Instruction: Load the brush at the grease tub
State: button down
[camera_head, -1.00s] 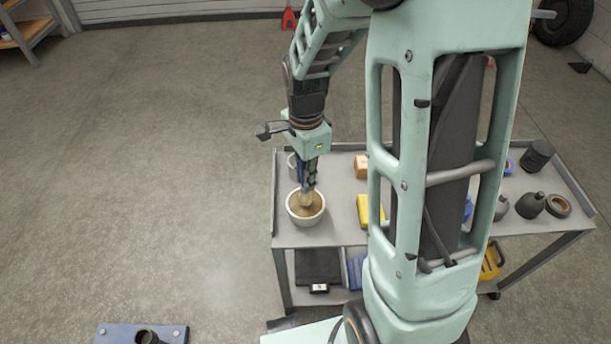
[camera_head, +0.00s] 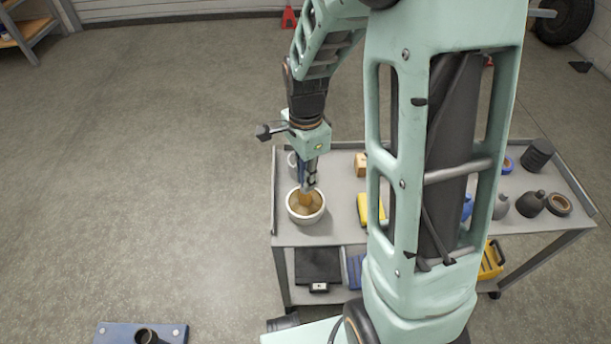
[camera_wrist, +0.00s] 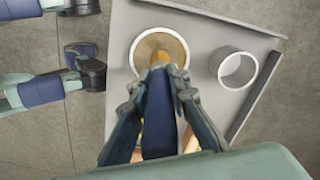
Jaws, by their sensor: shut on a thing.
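The grease tub (camera_head: 292,212) is a round white pot with tan grease inside, at the left end of the grey cart. In the wrist view the tub (camera_wrist: 137,54) lies straight beyond my fingers. My gripper (camera_head: 309,183) is above the tub, pointing down. In the wrist view my gripper (camera_wrist: 158,88) is shut on the brush (camera_wrist: 159,118), which has a dark blue handle. The brush's amber-coloured head (camera_head: 306,197) is down inside the tub's rim, at the grease. How deep the tip goes is hidden.
A light grey empty cup (camera_wrist: 237,68) stands beside the tub on the cart top (camera_head: 335,180). A yellow item (camera_head: 371,210) and a tan block (camera_head: 361,165) are to the right.

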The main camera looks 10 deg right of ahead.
dwell(0.5)
notch_tip(320, 180, up, 7)
jog(key=p, duration=0.6)
dwell(0.8)
jog(key=w+r+n+p, duration=0.2)
jog(key=r+n+p, duration=0.5)
jog(key=r+p, duration=0.1)
jog(key=w+d+r+n+p, duration=0.1)
jog(key=r+n+p, duration=0.6)
jog(key=p, duration=0.3)
jog(key=shift+w+d+r+n, duration=0.3)
jog(key=shift+w+r+n, duration=0.1)
jog(key=shift+r, duration=0.35)
